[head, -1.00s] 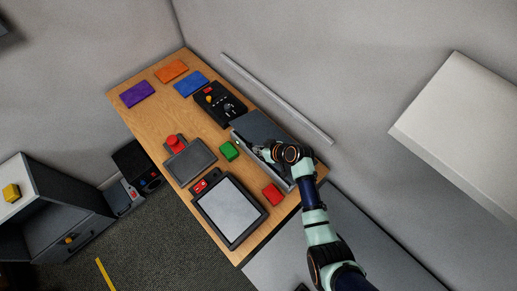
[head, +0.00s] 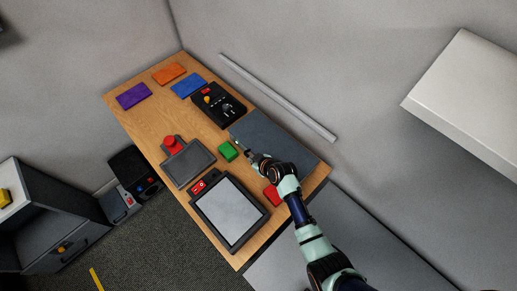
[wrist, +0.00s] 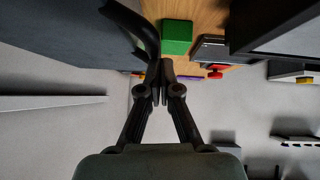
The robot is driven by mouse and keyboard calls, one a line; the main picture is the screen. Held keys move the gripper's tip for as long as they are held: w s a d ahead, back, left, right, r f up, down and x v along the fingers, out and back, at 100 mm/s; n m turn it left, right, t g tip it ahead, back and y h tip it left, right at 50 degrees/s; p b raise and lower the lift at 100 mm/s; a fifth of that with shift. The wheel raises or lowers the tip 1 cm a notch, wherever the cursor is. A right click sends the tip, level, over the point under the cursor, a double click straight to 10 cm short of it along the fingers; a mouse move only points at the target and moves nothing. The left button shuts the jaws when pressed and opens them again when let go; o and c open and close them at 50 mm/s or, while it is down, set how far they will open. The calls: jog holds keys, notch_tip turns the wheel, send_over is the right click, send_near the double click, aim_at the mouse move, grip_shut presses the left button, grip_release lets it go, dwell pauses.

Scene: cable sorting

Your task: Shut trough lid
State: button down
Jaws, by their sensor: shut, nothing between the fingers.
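The trough lid (head: 278,138) is a dark grey flat panel on the right side of the wooden table, beside the wall. In the head view it lies flat over the trough, and the trough's inside is hidden. My gripper (head: 254,157) is at the lid's front-left edge, shut and empty. In the wrist view the shut fingertips (wrist: 162,68) are beside a dark grey surface (wrist: 60,45) that looks like the lid. I cannot tell whether they touch it. A curved black piece (wrist: 145,30) shows there too; I cannot tell what it is.
A green block (head: 228,151) sits just left of my gripper, and a red block (head: 271,196) is beside my arm. A black control box (head: 218,106) stands behind the lid. A framed tablet (head: 229,211) and a grey pad with a red button (head: 188,161) lie in front.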

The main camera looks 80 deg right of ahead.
jog(key=w+r+p+v, duration=0.2)
jog(key=p+v, duration=0.1)
jog(key=v, duration=0.9)
jog(key=shift+r+p, duration=0.25)
jog(key=shift+p, duration=0.15)
jog(key=shift+a, duration=0.1)
jog(key=w+a+r+n+t+y+p, duration=0.2)
jog(key=w+a+r+n+t+p, duration=0.15)
jog(key=w+a+r, duration=1.4)
jog(key=a+r+n+t+y, duration=0.1)
jog(key=a+r+y, duration=0.1)
jog(key=a+r, duration=0.5)
jog(key=a+r+n+t+y, duration=0.1)
jog(key=a+r+n, duration=0.1)
jog(key=a+r, duration=0.5)
jog(key=w+a+p, duration=0.1)
jog(key=a, duration=0.4)
jog(key=shift+a+r+y, duration=0.3)
jog(key=shift+y, duration=0.1)
jog(key=shift+t, duration=0.25)
